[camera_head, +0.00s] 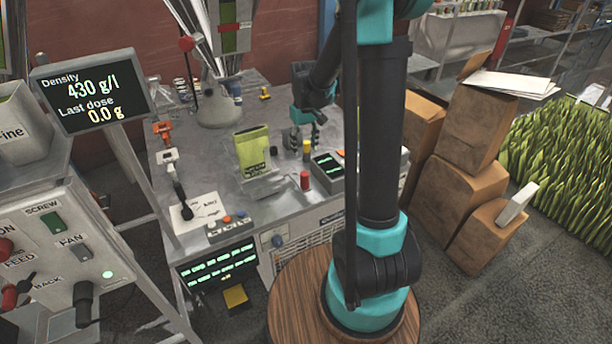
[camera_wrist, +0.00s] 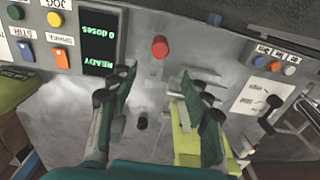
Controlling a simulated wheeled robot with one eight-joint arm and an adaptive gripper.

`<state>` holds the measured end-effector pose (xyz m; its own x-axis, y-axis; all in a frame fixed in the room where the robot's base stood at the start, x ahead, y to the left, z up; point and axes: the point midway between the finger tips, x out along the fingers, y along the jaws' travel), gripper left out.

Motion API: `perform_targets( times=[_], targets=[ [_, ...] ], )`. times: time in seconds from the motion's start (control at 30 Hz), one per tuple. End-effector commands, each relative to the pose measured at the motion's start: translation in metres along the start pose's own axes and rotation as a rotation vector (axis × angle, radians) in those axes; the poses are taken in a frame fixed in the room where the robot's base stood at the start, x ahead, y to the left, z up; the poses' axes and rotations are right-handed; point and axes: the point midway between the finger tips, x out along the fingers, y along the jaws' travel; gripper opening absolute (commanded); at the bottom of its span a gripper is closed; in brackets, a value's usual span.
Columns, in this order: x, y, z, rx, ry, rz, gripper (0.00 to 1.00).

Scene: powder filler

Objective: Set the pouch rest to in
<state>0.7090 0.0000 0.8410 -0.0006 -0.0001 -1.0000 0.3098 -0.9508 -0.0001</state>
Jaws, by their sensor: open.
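A yellow-green pouch (camera_head: 253,150) stands upright on the grey bench below the filler's funnel. A grey plate (camera_head: 265,187) lies at its foot; I cannot tell whether this is the pouch rest or how it is set. To the left, a black-ended lever (camera_head: 181,195) stands at a white label plate (camera_head: 205,207), whose words are too small to read. My gripper (camera_head: 304,138) is open and empty above the bench, right of the pouch. In the wrist view, my gripper (camera_wrist: 151,88) has its fingers apart, and the right finger partly covers a yellow-green surface (camera_wrist: 184,145).
A red button (camera_head: 305,181) and a small dark display (camera_head: 327,167) sit right of the pouch. A small button box (camera_head: 232,225) is at the bench's front edge. The density screen (camera_head: 91,92) stands at left. Cardboard boxes (camera_head: 455,190) are stacked at right.

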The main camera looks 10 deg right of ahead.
Motion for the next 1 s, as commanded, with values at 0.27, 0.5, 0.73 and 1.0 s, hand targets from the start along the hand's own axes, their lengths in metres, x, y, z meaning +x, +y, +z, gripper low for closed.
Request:
perform_targets(
  times=[0.27, 0.5, 0.73, 1.0],
  targets=[
    [0.054, 0.000, 0.000, 0.001, 0.000, 0.000, 0.49],
    [0.094, 0.000, -0.001, 0.001, 0.001, 0.000, 0.49],
    [0.120, 0.000, 0.000, 0.001, 0.001, 0.000, 0.49],
    [0.131, 0.000, 0.000, 0.001, 0.001, 0.000, 0.49]
  ],
)
